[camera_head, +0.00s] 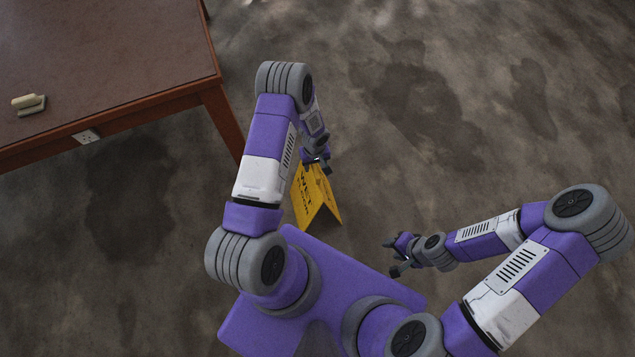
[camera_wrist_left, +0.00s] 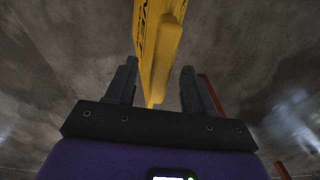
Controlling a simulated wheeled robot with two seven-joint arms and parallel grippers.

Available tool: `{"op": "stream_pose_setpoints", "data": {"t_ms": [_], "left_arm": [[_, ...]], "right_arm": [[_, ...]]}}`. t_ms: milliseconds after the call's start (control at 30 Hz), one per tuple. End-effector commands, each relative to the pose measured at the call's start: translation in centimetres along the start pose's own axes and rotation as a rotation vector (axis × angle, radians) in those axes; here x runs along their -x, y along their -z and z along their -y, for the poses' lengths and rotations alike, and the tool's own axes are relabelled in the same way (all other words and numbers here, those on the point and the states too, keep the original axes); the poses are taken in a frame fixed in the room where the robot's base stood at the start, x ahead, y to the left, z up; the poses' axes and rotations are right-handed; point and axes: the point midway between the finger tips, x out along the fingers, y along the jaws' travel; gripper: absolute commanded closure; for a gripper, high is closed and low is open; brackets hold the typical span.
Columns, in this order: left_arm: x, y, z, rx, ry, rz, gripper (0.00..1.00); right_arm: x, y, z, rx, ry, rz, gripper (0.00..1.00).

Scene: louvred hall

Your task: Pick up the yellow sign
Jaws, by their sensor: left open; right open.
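The yellow sign (camera_head: 306,200) stands folded like a tent on the floor just in front of my base, with dark lettering on its face. My left gripper (camera_head: 317,167) is at the top of the sign and hides part of its upper edge. In the left wrist view the sign (camera_wrist_left: 163,45) reaches down between the two open fingers of the left gripper (camera_wrist_left: 158,88), with visible gaps at the sides. My right gripper (camera_head: 393,257) is open and empty, low to the right of the sign and apart from it.
A brown wooden table (camera_head: 120,45) stands at the upper left, its near leg (camera_head: 224,125) close to my left arm. The stained grey floor is clear on the right.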

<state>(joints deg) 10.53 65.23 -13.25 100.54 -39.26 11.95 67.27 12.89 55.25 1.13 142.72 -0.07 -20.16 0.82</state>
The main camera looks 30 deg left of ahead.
Motion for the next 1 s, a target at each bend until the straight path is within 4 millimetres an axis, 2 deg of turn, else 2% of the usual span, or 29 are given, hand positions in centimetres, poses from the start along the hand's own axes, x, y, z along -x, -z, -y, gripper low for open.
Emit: {"op": "stream_pose_setpoints", "data": {"t_ms": [400,700,767,1000], "left_arm": [[-5.8,-0.2,0.1,0.0,-0.003,0.003,0.47],[-6.2,-0.2,0.0,-0.001,-0.004,0.002,0.47],[-6.2,-0.2,0.0,-0.001,-0.004,0.002,0.53],[-6.2,-0.2,0.0,-0.001,-0.004,0.002,0.9]], "right_arm": [[-2.5,0.1,-0.9,0.0,0.0,0.0,0.57],[-2.5,0.1,-0.9,0.0,0.0,0.0,0.57],[-2.5,0.1,-0.9,0.0,0.0,0.0,0.57],[-2.5,0.1,-0.9,0.0,0.0,0.0,0.57]]}}
